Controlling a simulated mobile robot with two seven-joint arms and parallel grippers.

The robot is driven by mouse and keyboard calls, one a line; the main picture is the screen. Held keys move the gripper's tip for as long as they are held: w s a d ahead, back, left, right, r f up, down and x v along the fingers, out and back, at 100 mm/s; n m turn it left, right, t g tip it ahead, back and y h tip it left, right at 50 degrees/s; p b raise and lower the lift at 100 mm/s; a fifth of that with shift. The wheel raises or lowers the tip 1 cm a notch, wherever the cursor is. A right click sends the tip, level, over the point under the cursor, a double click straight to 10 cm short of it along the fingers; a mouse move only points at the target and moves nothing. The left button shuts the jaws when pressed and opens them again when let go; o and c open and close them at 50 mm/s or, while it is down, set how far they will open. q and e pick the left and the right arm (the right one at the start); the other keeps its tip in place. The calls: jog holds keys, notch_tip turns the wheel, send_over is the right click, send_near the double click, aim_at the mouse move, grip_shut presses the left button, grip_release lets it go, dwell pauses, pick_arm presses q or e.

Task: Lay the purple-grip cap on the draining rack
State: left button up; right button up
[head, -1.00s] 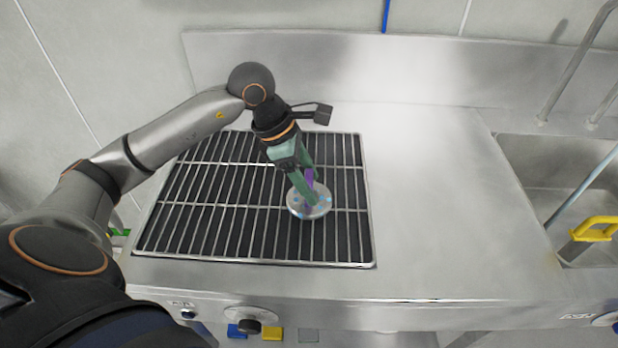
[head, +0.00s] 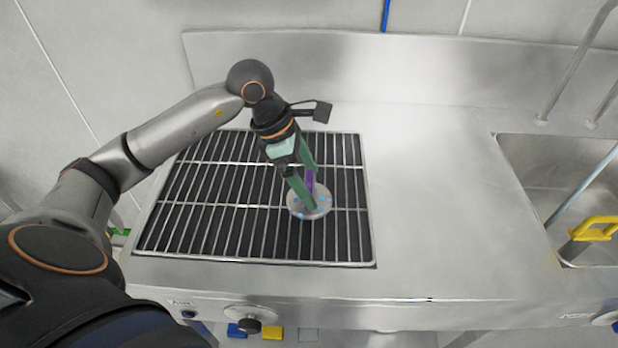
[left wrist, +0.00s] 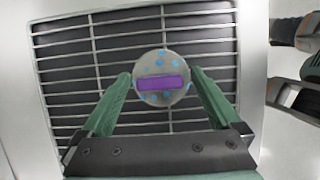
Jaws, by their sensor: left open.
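The purple-grip cap is a round grey metal disc with light blue spots and a purple bar grip. In the head view the cap (head: 322,207) lies on the draining rack (head: 225,250), right of its middle. In the left wrist view the cap (left wrist: 162,62) lies between my fingertips, its purple bar across the gap, with space on both sides. My left gripper (head: 313,188) has green fingers, points down at the cap and is open around its grip. The fingers partly hide the grip in the head view. The rack (left wrist: 85,70) shows behind the cap. My right gripper is not in view.
The bare steel counter (head: 430,200) right of the rack is clear. A sink (head: 540,165) with a yellow-handled tool (head: 595,229) is at the far right. A steel splashback (head: 400,70) stands behind. Knobs (head: 250,320) line the front edge.

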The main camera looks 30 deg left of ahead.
pick_arm(q)
jog(key=v, duration=1.1)
jog(key=shift+r, duration=0.3)
jog(key=shift+s, duration=0.1)
